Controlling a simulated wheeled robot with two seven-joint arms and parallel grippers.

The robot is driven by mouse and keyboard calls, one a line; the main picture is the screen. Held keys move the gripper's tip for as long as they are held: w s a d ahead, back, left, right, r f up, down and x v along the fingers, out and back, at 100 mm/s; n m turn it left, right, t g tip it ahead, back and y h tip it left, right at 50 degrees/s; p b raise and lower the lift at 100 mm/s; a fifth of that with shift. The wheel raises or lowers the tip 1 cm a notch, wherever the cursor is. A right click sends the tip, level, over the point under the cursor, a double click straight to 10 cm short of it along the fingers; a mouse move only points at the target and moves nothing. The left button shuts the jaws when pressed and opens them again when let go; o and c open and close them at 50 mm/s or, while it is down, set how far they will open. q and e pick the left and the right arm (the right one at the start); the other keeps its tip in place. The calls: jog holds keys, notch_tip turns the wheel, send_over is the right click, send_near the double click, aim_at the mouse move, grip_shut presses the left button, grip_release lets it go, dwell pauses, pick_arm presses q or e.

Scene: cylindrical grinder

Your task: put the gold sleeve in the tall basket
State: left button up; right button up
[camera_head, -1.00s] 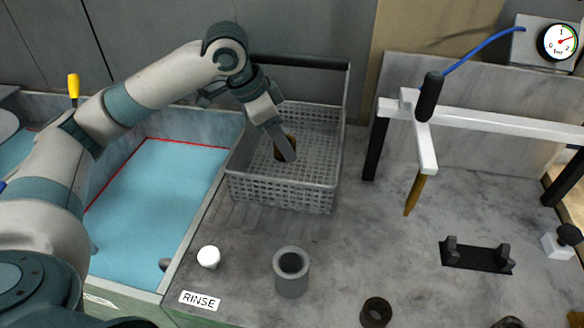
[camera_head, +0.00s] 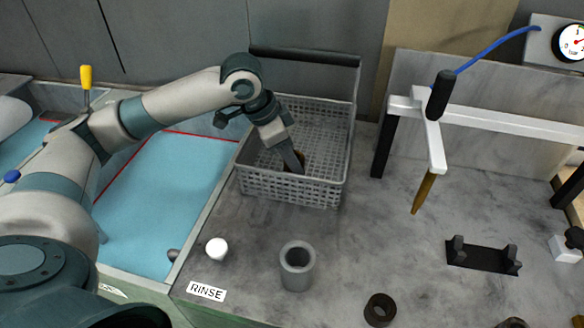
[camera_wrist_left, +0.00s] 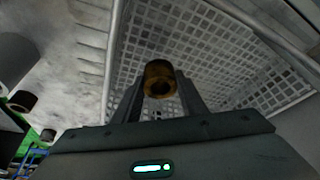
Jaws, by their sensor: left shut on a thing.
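The gold sleeve (camera_wrist_left: 160,80) is a short brown-gold ring held between the fingertips of my left gripper in the left wrist view. In the head view my left gripper (camera_head: 294,162) points down inside the grey mesh basket (camera_head: 290,188), and the sleeve is mostly hidden behind a finger. The basket has a high back with a dark bar along its top. Its mesh also shows behind the sleeve in the left wrist view (camera_wrist_left: 200,40). I cannot tell whether the sleeve touches the basket floor. My right gripper is not in view.
A grey hollow cylinder (camera_head: 297,266), a white knob (camera_head: 217,249) and a dark ring (camera_head: 380,309) stand on the grey counter in front of the basket. A blue-floored basin (camera_head: 165,200) lies left. A white frame (camera_head: 500,122) with a hanging brown-tipped tool (camera_head: 423,192) stands right.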

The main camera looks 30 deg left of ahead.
pick_arm(q)
jog(key=shift+f, duration=1.85)
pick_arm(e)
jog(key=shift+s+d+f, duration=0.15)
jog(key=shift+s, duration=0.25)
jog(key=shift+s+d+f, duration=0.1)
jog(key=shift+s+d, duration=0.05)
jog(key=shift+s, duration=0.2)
pick_arm(q)
jog(key=shift+p, duration=0.3)
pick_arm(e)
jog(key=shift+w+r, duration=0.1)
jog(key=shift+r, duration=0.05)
pick_arm(q)
jog(key=o, duration=1.1)
jog(key=shift+f, duration=0.1)
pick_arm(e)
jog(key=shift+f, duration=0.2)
